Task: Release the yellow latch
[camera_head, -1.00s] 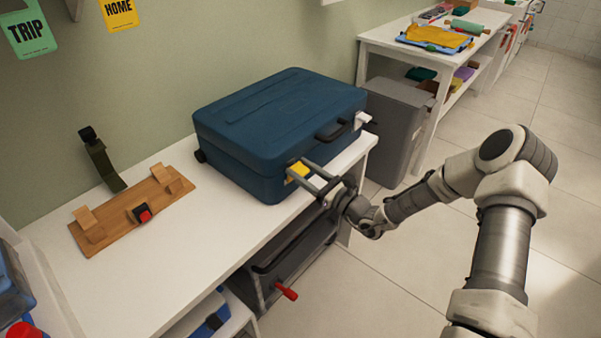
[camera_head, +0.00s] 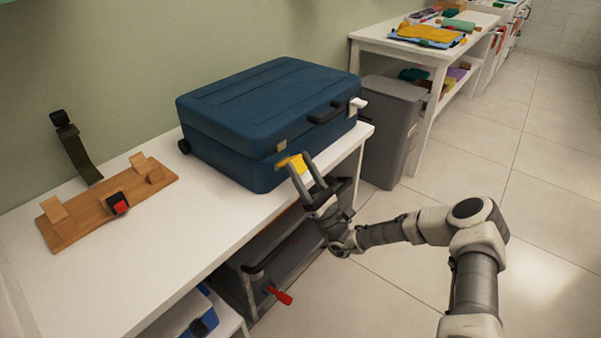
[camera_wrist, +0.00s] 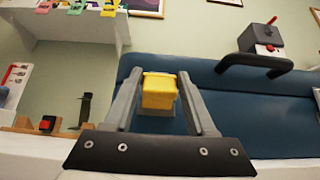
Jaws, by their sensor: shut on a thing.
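A closed blue suitcase (camera_head: 268,118) lies on a white bench, its latched front facing the floor side. The yellow latch (camera_head: 294,162) is on the left part of that front, and it shows in the wrist view as a yellow block (camera_wrist: 159,92). My gripper (camera_head: 297,168) is at the latch from the front and below, its two grey fingers on either side of the yellow piece and shut on it. The latch appears tilted outward, away from the case. A white latch (camera_head: 357,104) sits on the right part, beyond the black handle (camera_head: 327,113).
A wooden board (camera_head: 110,203) with blocks and a red-buttoned part lies left on the bench (camera_head: 190,235). A grey bin (camera_head: 388,130) stands right of the bench. A grey case with a red handle (camera_head: 279,295) sits underneath. Open floor lies to the right.

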